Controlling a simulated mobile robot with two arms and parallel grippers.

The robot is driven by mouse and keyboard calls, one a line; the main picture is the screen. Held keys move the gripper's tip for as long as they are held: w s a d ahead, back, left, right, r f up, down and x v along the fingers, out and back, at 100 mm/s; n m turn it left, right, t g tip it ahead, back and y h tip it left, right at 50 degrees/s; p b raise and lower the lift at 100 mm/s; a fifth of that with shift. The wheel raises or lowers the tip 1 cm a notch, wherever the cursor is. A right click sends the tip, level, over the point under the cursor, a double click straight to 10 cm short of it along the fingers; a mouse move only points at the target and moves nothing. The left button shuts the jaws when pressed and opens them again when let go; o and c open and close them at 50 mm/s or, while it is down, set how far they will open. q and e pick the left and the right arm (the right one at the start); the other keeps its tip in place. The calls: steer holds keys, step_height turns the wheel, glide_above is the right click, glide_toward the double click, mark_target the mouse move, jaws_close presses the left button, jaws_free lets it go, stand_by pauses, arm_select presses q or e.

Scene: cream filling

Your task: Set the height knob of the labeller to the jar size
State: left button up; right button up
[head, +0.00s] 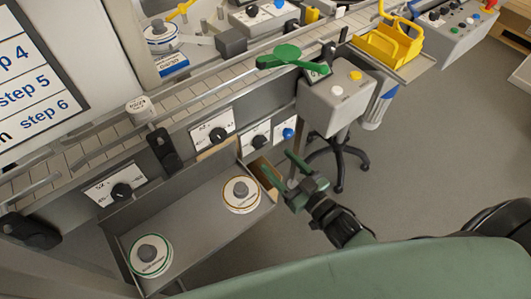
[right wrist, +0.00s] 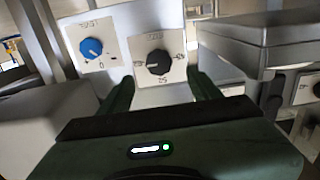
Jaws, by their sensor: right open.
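A black knob (right wrist: 157,62) on a white scale plate faces my right gripper in the right wrist view, its pointer aimed left in that picture. The plate bears small numbers; its label is too small to read. This looks like the black knob (head: 258,141) beside the blue one in the head view. My right gripper (head: 279,164) is open and empty, in front of the panel. In the right wrist view its fingers (right wrist: 163,88) stand apart, below the knob and not visibly touching it. A white-lidded jar (head: 138,104) stands by the conveyor. My left gripper is not in view.
A blue knob (right wrist: 91,48) sits beside the black one. More black knobs (head: 218,135) (head: 122,192) are on the panel further left. A grey tray (head: 200,225) holding two round labelled discs juts out below. A grey button box (head: 338,105) stands at right.

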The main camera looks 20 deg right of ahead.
mark_target(262, 145)
steer(key=x, duration=0.7)
steer(key=shift+d+f, duration=0.1)
steer(key=c, duration=1.4)
